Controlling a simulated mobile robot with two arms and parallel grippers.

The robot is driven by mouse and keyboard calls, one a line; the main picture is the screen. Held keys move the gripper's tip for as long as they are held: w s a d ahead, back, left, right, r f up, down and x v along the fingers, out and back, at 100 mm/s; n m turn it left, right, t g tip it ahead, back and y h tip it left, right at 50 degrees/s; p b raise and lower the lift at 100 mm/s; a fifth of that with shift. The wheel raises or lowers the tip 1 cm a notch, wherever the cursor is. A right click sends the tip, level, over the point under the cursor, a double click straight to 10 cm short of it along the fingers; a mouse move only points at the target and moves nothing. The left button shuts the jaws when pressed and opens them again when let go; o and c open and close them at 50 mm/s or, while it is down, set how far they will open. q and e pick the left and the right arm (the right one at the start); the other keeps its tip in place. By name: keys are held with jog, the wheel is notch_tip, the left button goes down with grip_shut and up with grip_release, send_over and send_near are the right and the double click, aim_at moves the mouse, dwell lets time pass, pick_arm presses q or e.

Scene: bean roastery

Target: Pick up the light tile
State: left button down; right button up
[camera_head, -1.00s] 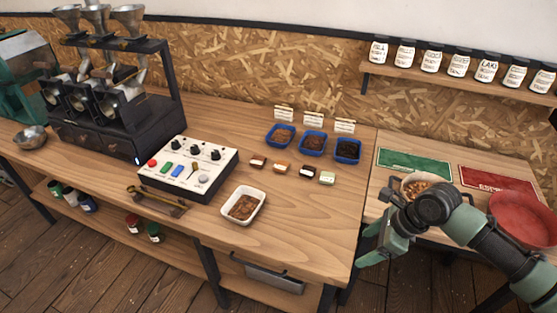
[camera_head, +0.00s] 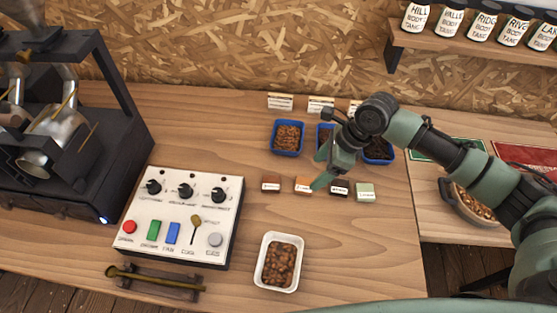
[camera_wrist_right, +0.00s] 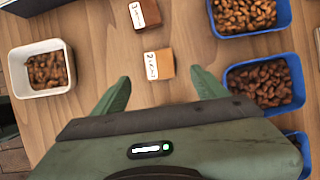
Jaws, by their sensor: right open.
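An orange-tan light tile (camera_head: 303,183) with a white label lies on the wooden counter in a row of small tiles. Its label is too small to read. The row also holds a reddish-brown tile (camera_head: 271,184), a dark brown tile (camera_head: 339,188) and a pale green tile (camera_head: 366,192). My right gripper (camera_head: 322,182) is open and empty, just right of the orange-tan tile in the head view. In the right wrist view the light tile (camera_wrist_right: 159,64) lies ahead of the gap between my fingertips (camera_wrist_right: 161,88), not gripped. My left gripper is not in view.
Blue bins of beans (camera_head: 288,153) stand behind the tiles, partly hidden by my right arm. A white tray of beans (camera_head: 264,262) is in front. A control panel (camera_head: 132,207) stands at left. A bowl (camera_head: 450,203) is on the side table.

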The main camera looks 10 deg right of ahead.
aim_at(305, 185)
jog(key=shift+d+f, duration=0.1)
jog(key=f, duration=0.2)
jog(key=a, duration=0.1)
jog(key=shift+s+f+p, duration=0.3)
jog(key=shift+f+p, duration=0.05)
jog(key=shift+f, duration=0.05)
jog(key=x, duration=0.3)
jog(key=shift+w, duration=0.3)
jog(key=shift+w+a+f, duration=0.1)
jog(key=shift+a+f, duration=0.1)
jog(key=shift+f, duration=0.3)
jog(key=c, duration=1.5)
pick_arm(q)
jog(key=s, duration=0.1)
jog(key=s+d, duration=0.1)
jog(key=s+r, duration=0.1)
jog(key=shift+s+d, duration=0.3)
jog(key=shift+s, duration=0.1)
pick_arm(e)
jog(key=shift+r, duration=0.2)
